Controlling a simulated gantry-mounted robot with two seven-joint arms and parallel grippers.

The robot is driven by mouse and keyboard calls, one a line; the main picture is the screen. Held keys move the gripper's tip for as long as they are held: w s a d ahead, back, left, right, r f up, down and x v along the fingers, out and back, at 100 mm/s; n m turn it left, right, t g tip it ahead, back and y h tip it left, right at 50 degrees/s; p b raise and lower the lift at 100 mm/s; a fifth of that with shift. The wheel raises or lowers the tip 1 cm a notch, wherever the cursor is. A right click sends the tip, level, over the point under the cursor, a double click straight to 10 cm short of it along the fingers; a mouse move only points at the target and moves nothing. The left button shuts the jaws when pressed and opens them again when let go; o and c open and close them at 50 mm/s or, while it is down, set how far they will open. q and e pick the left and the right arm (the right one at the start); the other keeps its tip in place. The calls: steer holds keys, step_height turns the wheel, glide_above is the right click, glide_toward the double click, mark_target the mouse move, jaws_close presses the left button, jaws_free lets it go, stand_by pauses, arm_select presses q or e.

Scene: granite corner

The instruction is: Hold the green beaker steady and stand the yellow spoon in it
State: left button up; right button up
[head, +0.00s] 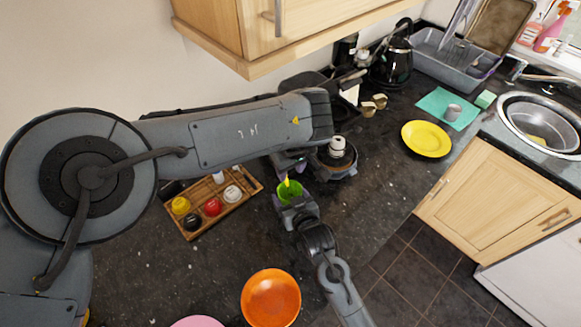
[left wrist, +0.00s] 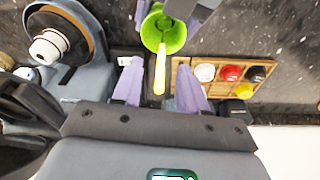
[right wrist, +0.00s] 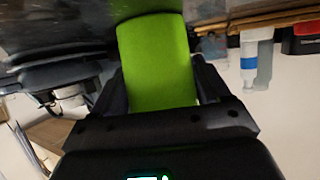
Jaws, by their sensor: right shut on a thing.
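The green beaker (head: 283,194) is near the middle of the head view, and its wall (right wrist: 157,60) fills the gap between my right fingers in the right wrist view. My right gripper (head: 292,203) is shut on it. In the left wrist view the yellow spoon (left wrist: 160,70) has its wider end within the mouth of the beaker (left wrist: 176,40). Its handle sticks out over the rim toward my left gripper. My left gripper (left wrist: 159,64) is open, with its purple fingers on either side of the handle and gaps to it. The beaker's bottom is hidden.
A wooden tray (head: 203,232) with several coloured items is left of the beaker. A round dark appliance (head: 345,170) with a white knob stands just right of my left gripper. An orange bowl (head: 271,297) lies nearer, and a yellow plate (head: 426,139) lies to the right.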

arm_select(q)
steer(key=shift+r, duration=0.1)
step_height(320, 180, up, 12)
steer(key=s, duration=0.2)
steer(key=shift+d, duration=0.4)
steer(key=shift+f, duration=0.2)
stand_by(0.4)
arm_select(e)
steer(key=o, duration=1)
